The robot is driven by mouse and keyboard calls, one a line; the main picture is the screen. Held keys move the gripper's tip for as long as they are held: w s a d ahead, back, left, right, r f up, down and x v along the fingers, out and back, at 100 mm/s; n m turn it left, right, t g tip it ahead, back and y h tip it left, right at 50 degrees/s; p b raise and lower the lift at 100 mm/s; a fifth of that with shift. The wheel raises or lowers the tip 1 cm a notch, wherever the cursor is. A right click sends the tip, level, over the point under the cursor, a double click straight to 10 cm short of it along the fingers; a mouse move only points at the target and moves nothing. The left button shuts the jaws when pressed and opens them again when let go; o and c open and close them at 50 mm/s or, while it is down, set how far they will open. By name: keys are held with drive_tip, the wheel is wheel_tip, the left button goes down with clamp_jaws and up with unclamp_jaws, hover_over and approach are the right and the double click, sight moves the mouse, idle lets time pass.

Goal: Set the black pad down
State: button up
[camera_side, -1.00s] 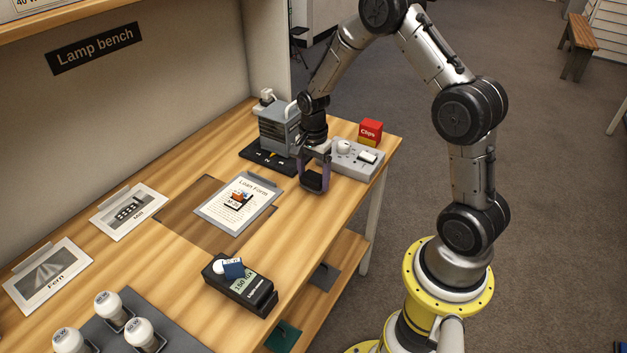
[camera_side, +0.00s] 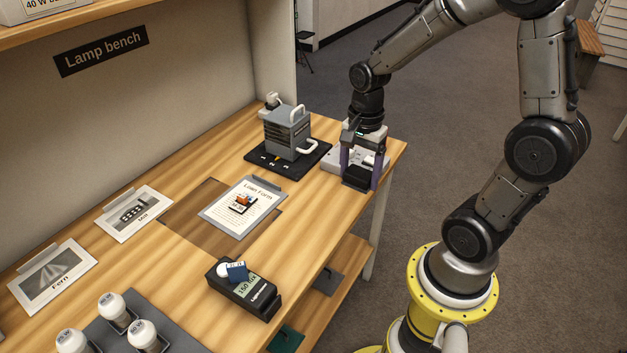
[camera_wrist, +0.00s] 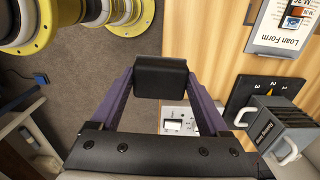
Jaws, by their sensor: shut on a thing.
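My gripper (camera_side: 360,180) has two purple fingers and points down near the right edge of the bench, in front of the light grey switch box (camera_side: 338,160). In the wrist view my gripper (camera_wrist: 161,78) is shut on the black pad (camera_wrist: 161,70), a dark block held between the fingertips. In the side view the pad (camera_side: 357,183) shows as a dark shape low between the fingers. I cannot tell whether it touches the bench top.
A grey box with white handles (camera_side: 288,133) stands on a black numbered base (camera_side: 260,157) left of my gripper. The Loan Form clipboard (camera_side: 225,222) and a black meter (camera_side: 262,302) lie nearer. Bare wood (camera_side: 315,215) lies between clipboard and bench edge.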

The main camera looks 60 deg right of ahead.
drive_tip(key=shift+s+a, duration=0.1)
drive_tip(key=shift+s, duration=0.1)
drive_tip(key=shift+w+r, duration=0.25)
drive_tip(key=shift+r, duration=0.1)
drive_tip(key=w+a+r+n, duration=0.2)
drive_tip(key=w+a, duration=0.1)
drive_tip(key=w, duration=0.4)
drive_tip(key=w+a+r+n, duration=0.1)
drive_tip(key=w+a+n, duration=0.1)
drive_tip(key=w+a, duration=0.3)
drive_tip(key=w+a+f+n, duration=0.2)
drive_tip(key=w+a+n, duration=0.1)
drive_tip(key=a, duration=0.6)
drive_tip(key=w+a+f+n, duration=0.2)
drive_tip(key=w+a+n, duration=0.1)
drive_tip(key=a, duration=0.6)
hover_over(168, 256)
wheel_tip(168, 256, down, 9)
drive_tip(key=shift+s+d, duration=0.1)
drive_tip(key=shift+s, duration=0.05)
drive_tip(key=shift+f, duration=1.65)
